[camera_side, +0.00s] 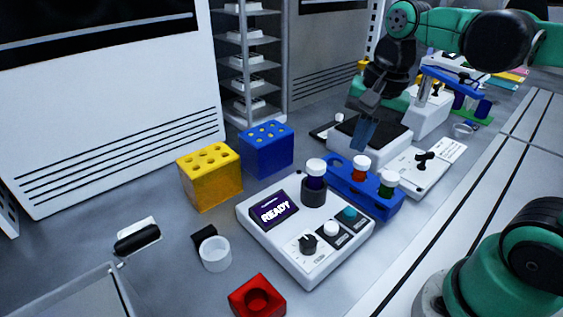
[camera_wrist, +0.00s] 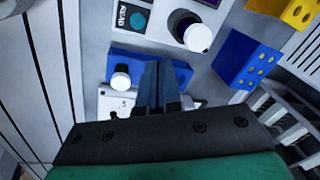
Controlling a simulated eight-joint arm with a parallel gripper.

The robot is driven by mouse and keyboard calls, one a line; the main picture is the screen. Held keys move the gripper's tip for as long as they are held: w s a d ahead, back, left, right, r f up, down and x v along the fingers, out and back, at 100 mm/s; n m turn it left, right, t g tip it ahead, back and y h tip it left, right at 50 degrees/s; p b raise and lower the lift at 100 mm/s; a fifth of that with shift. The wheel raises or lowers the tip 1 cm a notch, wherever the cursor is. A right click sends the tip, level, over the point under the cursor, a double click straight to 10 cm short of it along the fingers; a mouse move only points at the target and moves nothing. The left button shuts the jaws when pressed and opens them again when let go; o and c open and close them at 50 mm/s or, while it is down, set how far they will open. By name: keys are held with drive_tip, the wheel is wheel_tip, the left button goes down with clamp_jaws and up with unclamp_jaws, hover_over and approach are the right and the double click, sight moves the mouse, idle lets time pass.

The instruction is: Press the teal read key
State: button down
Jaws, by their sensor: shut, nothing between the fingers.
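The white reader (camera_side: 268,240) stands on the bench with a screen (camera_side: 274,210) that says READY. Its round teal read key (camera_side: 349,213) is at the back right of its panel, beside a white key (camera_side: 331,228) and a black knob (camera_side: 308,244). The teal key also shows at the top of the wrist view (camera_wrist: 138,19), next to the word READ. My gripper (camera_side: 359,147) is shut and empty, pointing down, well above and behind the reader. In the wrist view its fingertips (camera_wrist: 160,64) lie over the blue rack, apart from the key.
A white-capped vial (camera_side: 314,183) stands in the reader's well. A blue rack (camera_side: 342,172) with capped vials is right behind the reader. Yellow (camera_side: 212,175) and blue (camera_side: 266,150) blocks stand to the left. A red block (camera_side: 257,298) and white cup (camera_side: 215,254) are in front.

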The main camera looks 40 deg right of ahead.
sight(350, 209)
drive_tip(key=m, duration=0.2)
drive_tip(key=r+m+g, duration=0.1)
drive_tip(key=m, duration=0.1)
drive_tip(key=s+d+r+m+g, duration=0.1)
drive_tip(key=shift+m+y, duration=0.3)
drive_tip(key=shift+m, duration=0.1)
drive_tip(key=shift+f, duration=0.1)
drive_tip(key=f, duration=0.4)
drive_tip(key=a+f, duration=0.1)
drive_tip(key=f, duration=0.8)
drive_tip(key=shift+s+a+f, duration=0.1)
drive_tip(key=shift+a+f, duration=0.05)
drive_tip(key=shift+f, duration=0.2)
drive_tip(key=shift+f, duration=0.9)
drive_tip(key=shift+r, duration=0.1)
wheel_tip(350, 209, up, 9)
drive_tip(key=shift+w+d+g, duration=0.4)
